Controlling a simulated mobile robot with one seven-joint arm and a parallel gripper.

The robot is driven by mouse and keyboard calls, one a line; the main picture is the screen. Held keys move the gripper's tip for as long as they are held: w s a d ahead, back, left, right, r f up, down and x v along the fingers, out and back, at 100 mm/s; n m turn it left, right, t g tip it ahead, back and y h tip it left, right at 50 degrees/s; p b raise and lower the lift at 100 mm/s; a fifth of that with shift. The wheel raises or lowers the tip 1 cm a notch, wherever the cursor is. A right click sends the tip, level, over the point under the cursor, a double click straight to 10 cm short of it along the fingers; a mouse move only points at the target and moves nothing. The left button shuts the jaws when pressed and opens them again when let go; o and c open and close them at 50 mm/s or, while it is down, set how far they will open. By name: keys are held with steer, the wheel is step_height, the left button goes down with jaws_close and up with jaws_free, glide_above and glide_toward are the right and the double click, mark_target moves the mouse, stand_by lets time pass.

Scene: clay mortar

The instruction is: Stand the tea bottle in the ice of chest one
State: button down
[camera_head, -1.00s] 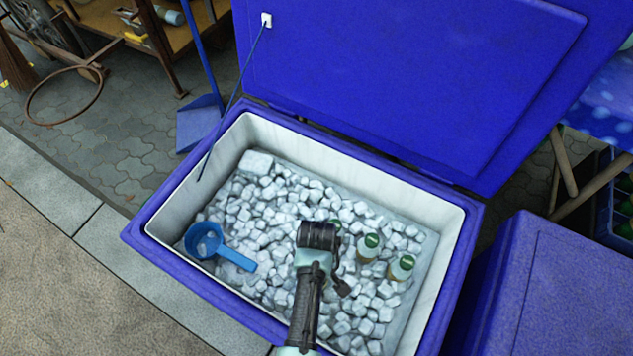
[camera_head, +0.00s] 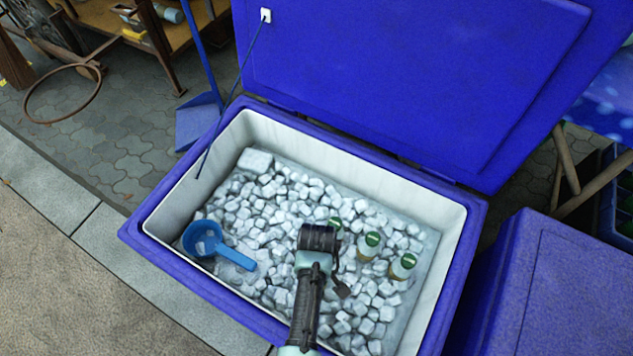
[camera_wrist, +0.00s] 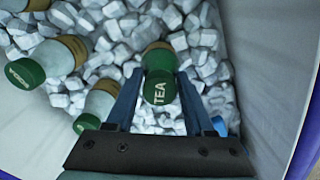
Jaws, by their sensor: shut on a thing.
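The tea bottle (camera_wrist: 160,88) has a green cap marked TEA and shows between the two blue fingers of my gripper (camera_wrist: 158,98) in the wrist view. The fingers are shut on it just below the cap. In the head view my gripper (camera_head: 318,240) is over the ice (camera_head: 270,215) inside the open blue chest (camera_head: 455,240) and hides the tea bottle. The bottle's body points down toward the ice. I cannot tell whether its base is in the ice or just above it.
Several other green-capped bottles, such as one (camera_head: 403,265), stand in the ice close to my gripper. A blue scoop (camera_head: 235,257) lies on the ice at the left. The raised lid (camera_head: 400,80) stands behind. Another blue chest (camera_head: 570,290) is at the right.

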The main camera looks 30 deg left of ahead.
steer(key=shift+f+b, duration=0.4)
steer(key=shift+f, duration=0.1)
stand_by(0.4)
steer(key=shift+c, duration=1)
jaws_free()
steer(key=shift+o, duration=0.2)
steer(key=shift+o, duration=0.8)
steer(key=shift+r, duration=0.1)
step_height(320, 180, up, 27)
steer(key=p, duration=2.8)
